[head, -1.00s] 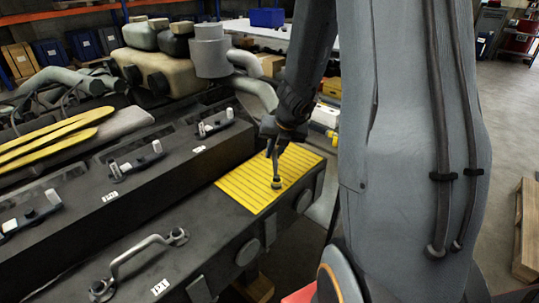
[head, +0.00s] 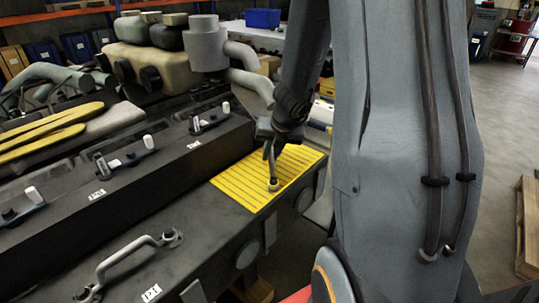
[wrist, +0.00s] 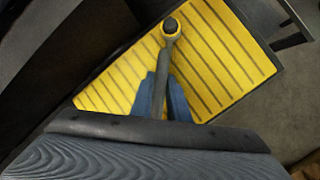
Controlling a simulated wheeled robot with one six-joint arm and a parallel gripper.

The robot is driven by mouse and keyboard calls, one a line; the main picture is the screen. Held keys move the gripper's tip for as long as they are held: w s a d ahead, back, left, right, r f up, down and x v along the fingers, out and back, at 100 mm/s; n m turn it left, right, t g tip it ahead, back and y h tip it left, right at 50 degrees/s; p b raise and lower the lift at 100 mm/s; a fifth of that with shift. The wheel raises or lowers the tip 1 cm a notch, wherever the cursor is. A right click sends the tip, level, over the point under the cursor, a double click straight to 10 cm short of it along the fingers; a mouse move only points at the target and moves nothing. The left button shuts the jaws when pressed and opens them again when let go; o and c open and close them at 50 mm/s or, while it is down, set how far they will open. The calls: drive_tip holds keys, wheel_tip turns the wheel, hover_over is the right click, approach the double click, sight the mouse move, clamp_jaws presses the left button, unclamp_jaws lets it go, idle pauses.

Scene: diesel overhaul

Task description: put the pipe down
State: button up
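The pipe (head: 269,165) is a thin grey piece with a round flanged end. It hangs from my gripper (head: 279,140) over the yellow ribbed mat (head: 242,193). Its lower end is at or just above the mat; I cannot tell if it touches. In the wrist view, the pipe (wrist: 168,58) runs between the two blue-grey fingers of my gripper (wrist: 164,97), which close in on both sides of it. Its round end lies over the far part of the mat (wrist: 222,62). The held part is hidden behind the fingers and wrist.
A similar bent pipe (head: 130,253) is fixed on the dark engine block (head: 190,240) at the front left. Several small fittings sit along the raised block at left. A grey cylinder (head: 203,48) stands behind. Most of the mat is bare.

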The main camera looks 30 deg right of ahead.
drive_tip(key=o, duration=0.3)
drive_tip(key=shift+o, duration=0.2)
drive_tip(key=shift+r, duration=0.1)
drive_tip(key=shift+r, duration=0.2)
drive_tip(key=p+v, duration=0.6)
drive_tip(key=v, duration=0.4)
drive_tip(key=s+a+m+g, duration=0.1)
drive_tip(key=s+a+m, duration=0.5)
drive_tip(key=m, duration=0.9)
drive_tip(key=s+a+m+g, duration=0.1)
drive_tip(key=s+a+m, duration=0.5)
drive_tip(key=m, duration=0.9)
drive_tip(key=a, duration=0.3)
drive_tip(key=shift+a+r+m+b, duration=0.15)
drive_tip(key=shift+r+m+b, duration=0.15)
drive_tip(key=shift+r, duration=0.1)
